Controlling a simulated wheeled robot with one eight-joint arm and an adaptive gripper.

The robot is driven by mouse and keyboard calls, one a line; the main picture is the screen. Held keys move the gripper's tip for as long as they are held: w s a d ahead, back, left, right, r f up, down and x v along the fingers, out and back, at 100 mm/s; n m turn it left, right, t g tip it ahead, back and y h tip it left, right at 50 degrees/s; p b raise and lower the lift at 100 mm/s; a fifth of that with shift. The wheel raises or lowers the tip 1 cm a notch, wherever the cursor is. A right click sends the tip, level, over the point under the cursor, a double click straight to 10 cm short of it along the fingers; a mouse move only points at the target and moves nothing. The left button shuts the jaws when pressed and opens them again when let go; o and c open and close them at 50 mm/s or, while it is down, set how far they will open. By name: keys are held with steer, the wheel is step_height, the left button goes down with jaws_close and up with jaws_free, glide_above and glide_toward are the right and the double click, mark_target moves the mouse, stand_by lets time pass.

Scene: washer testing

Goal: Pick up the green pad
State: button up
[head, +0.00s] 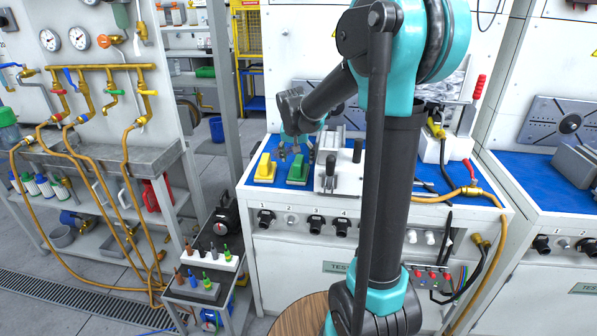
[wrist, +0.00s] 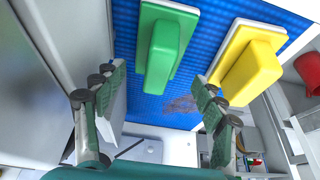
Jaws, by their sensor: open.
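The green pad (head: 298,170) lies on the blue top of the test bench (head: 370,186), near its front left part. A yellow pad (head: 265,169) lies just left of it. My gripper (head: 294,150) is above and behind the green pad in the head view. In the wrist view my gripper (wrist: 157,115) is open, with its two fingers apart and nothing between them.
A grey and white fixture (head: 338,172) stands close to the right of the green pad. A small rack with bottles (head: 212,262) is at the lower left. The blue surface between the two pads is a narrow free strip.

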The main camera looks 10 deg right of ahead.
mark_target(299, 157)
steer(key=shift+x, duration=2.8)
steer(key=shift+d, duration=0.15)
steer(key=shift+c, duration=0.3)
steer(key=c, duration=1)
step_height(299, 157, up, 20)
steer(key=shift+r, duration=0.1)
steer(key=shift+c, duration=0.2)
